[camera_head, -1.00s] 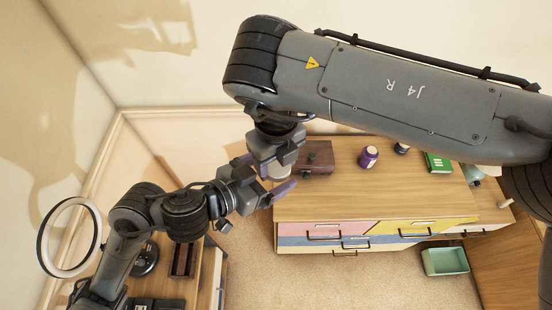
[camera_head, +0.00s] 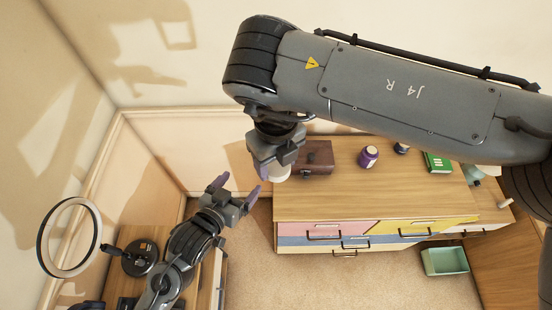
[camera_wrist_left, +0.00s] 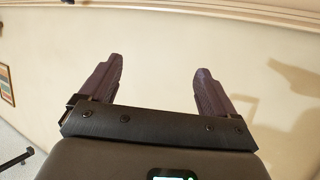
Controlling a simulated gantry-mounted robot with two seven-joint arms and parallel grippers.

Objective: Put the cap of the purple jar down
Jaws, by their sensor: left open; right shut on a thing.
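A purple jar (camera_head: 368,158) with a whitish top stands upright on the wooden dresser top, right of the brown box. My right gripper (camera_head: 276,160) is shut on a pale round thing (camera_head: 280,174) near the dresser's left end. The gripper and arm partly hide it, and I cannot tell whether it is the cap. My left gripper (camera_head: 236,188) is open and empty, left of the dresser and apart from the right gripper. Its two spread fingers (camera_wrist_left: 156,75) also show in the left wrist view, with only the wall behind them.
A brown box (camera_head: 316,158) is just right of my right gripper. A small dark jar (camera_head: 401,148) and a green book (camera_head: 437,162) are farther right on the dresser (camera_head: 345,204). A green bin (camera_head: 445,261) stands on the floor. The dresser's front middle is clear.

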